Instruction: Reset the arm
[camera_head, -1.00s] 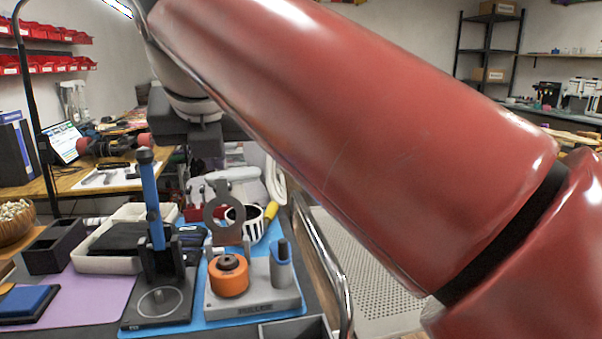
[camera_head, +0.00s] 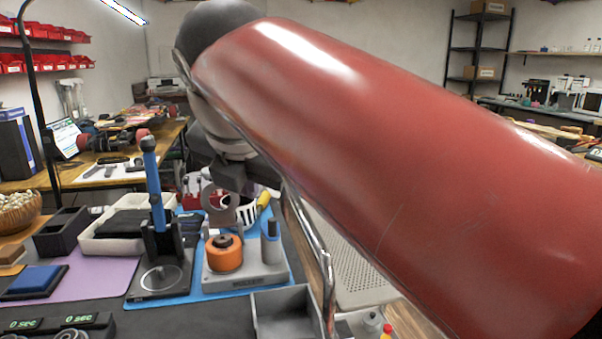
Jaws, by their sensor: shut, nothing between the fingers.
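My red arm (camera_head: 400,170) crosses the view from the lower right to the upper middle. Its grey wrist shows at the upper left end of the red link. Below the wrist, my dark gripper (camera_head: 231,180) points down behind the work mat's tool holders. It is shut, and I see nothing held in it. Its fingertips are small and partly hard to make out against the clutter.
On the bench stand a blue-handled tool (camera_head: 153,185) in a black stand, a grey base (camera_head: 245,275) with an orange roll (camera_head: 224,254), and a white tray (camera_head: 110,243). A grey open bin (camera_head: 285,312) is at the front. A metal rail (camera_head: 318,255) edges the bench's right side.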

